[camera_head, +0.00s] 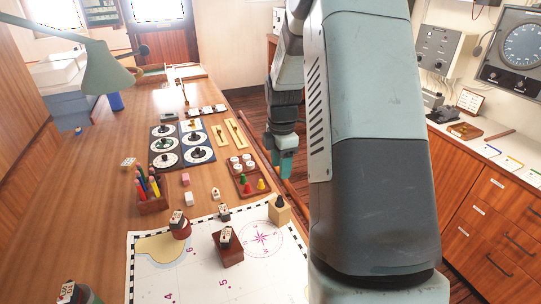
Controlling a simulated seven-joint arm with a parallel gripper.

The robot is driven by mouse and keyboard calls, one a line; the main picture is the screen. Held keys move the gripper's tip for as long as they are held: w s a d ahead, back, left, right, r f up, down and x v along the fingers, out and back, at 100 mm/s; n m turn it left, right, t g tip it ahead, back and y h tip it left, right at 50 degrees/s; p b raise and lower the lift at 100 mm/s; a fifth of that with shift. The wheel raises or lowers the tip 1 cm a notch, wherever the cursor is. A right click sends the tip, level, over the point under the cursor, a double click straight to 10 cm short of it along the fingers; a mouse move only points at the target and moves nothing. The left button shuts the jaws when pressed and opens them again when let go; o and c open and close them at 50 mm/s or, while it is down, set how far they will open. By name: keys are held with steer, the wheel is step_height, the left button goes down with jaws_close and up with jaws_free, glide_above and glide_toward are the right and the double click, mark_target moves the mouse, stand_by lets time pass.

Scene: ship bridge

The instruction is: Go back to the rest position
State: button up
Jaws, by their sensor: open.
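My arm fills the centre and right of the head camera view. My gripper (284,168) hangs at its far end, fingers down, beside the right edge of the wooden table (140,110). I see nothing held in it. The gap between its teal fingers is small in this view. It looks to be over the dark floor strip, close to the brown tray (242,186) with white, green, red and yellow pieces. The near part of my arm hides what lies behind it.
A chart (200,275) with small blocks on it lies at the near end of the table. A pencil box (152,199), a board with round dials (182,148) and a green lamp (105,68) stand farther left. A counter with drawers (490,200) runs along the right.

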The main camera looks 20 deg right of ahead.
steer(key=s+a+r+m+t+h, duration=0.1)
steer(key=s+a+r+m, duration=0.3)
steer(key=r, duration=0.5)
steer(key=s+a+r+m+t, duration=0.1)
steer(key=s+a+r+m, duration=0.35)
steer(key=r, duration=0.45)
steer(key=s+a+r+m+t, duration=0.1)
steer(key=s+r+m, duration=0.1)
steer(key=s, duration=0.4)
steer(key=s+a+r+m+t, duration=0.1)
steer(key=s+a+r+m, duration=0.1)
steer(key=s+m, duration=0.2)
steer(key=s+a+r+m+t+y, duration=0.1)
steer(key=s+a+r+m, duration=0.1)
steer(key=s, duration=0.5)
steer(key=shift+s+r+m+t, duration=0.15)
steer(key=shift+s+m+t, duration=0.2)
steer(key=shift+m, duration=0.2)
steer(key=shift+a, duration=0.1)
